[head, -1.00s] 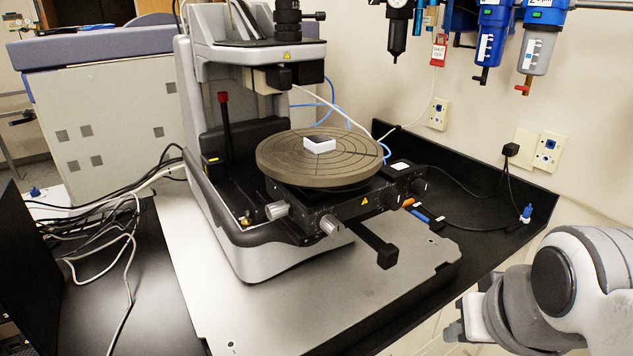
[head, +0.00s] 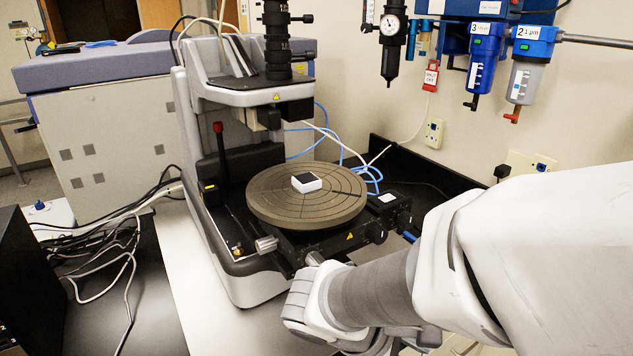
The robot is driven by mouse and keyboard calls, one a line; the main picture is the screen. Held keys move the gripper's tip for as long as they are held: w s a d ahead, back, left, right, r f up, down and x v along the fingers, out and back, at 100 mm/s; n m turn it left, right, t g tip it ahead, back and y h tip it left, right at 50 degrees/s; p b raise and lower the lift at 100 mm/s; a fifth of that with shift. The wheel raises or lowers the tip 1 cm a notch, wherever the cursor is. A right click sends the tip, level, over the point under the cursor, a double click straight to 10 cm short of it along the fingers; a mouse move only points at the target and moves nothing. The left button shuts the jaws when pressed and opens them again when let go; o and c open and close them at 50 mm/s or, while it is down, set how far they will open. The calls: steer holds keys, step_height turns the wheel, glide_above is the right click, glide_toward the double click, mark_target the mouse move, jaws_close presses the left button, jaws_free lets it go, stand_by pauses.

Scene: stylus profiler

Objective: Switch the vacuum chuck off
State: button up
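The round grey-brown chuck (head: 270,208) sits on the stage of the profiler in the head view, with concentric rings and a small white block with a dark top (head: 307,182) on it. At the right end of the stage, a small blue part (head: 410,237) shows just beside my arm. I cannot tell which control switches the vacuum. My arm reaches in from the right and covers the front right of the stage and base. My gripper's fingers are not visible; they are hidden behind the arm or below the picture.
Silver knobs (head: 266,244) and black knobs (head: 376,236) line the stage front; my arm is close to them. Blue tubes (head: 372,175) run behind the chuck. Filters and a gauge (head: 391,25) hang on the wall. Cables (head: 95,245) lie loose at the left.

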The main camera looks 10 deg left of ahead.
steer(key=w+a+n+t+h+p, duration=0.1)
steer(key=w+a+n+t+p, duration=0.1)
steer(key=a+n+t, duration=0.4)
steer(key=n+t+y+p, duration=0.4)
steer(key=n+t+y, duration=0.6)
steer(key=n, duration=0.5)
glide_toward(239, 247)
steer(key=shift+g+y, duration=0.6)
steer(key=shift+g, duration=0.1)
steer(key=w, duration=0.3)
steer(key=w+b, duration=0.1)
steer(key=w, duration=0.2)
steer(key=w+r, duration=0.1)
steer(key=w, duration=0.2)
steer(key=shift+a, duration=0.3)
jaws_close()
